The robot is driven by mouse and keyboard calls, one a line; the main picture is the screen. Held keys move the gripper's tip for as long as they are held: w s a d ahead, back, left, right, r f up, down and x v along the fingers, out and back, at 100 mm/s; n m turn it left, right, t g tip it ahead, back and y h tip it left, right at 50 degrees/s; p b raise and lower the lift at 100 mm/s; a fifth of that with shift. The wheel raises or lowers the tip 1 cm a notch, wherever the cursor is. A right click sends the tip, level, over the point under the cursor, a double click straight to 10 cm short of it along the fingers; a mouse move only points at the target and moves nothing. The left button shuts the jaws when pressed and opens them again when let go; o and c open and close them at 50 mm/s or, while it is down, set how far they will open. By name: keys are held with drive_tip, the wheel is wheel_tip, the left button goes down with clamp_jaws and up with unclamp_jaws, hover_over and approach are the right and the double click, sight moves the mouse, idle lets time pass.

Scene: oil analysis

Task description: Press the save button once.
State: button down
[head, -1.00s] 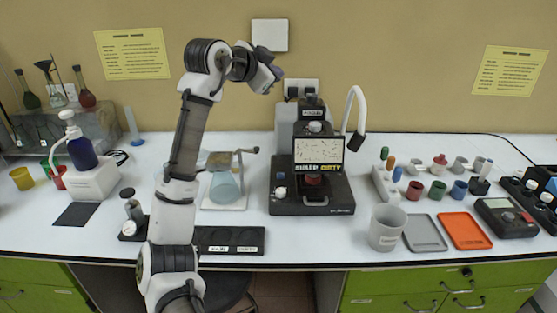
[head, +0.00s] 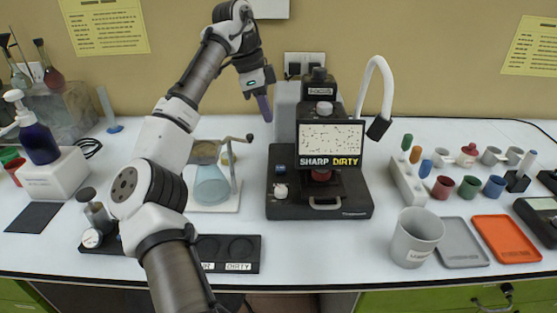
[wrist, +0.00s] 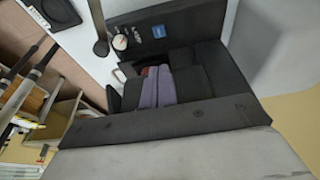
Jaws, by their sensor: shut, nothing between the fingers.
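The black microscope (head: 350,197) stands on the white bench, with a screen (head: 330,138) reading SHARP and DIRTY. On the left of its base are a small blue button (head: 280,169) and a white knob (head: 281,190); both show in the wrist view, blue button (wrist: 158,32) and knob (wrist: 120,42). I cannot read a save label on either. My gripper (head: 265,108) is shut and empty, pointing down, above and left of the base and apart from it. Its purple fingers (wrist: 156,88) show in the wrist view.
A glass flask on a stand (head: 212,187) is left of the microscope. A white curved lamp (head: 386,85) rises at its right. A grey cup (head: 414,238), grey tray (head: 464,243) and orange tray (head: 506,239) lie further right. The bench in front of the microscope is clear.

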sight(282, 168)
drive_tip(key=shift+s+r, duration=0.15)
drive_tip(key=x, duration=0.4)
drive_tip(key=p+x, duration=0.1)
drive_tip(key=x, duration=0.3)
drive_tip(key=p+x, duration=0.1)
drive_tip(key=x, duration=0.4)
drive_tip(key=shift+a, duration=0.35)
drive_tip(key=shift+f, duration=0.6)
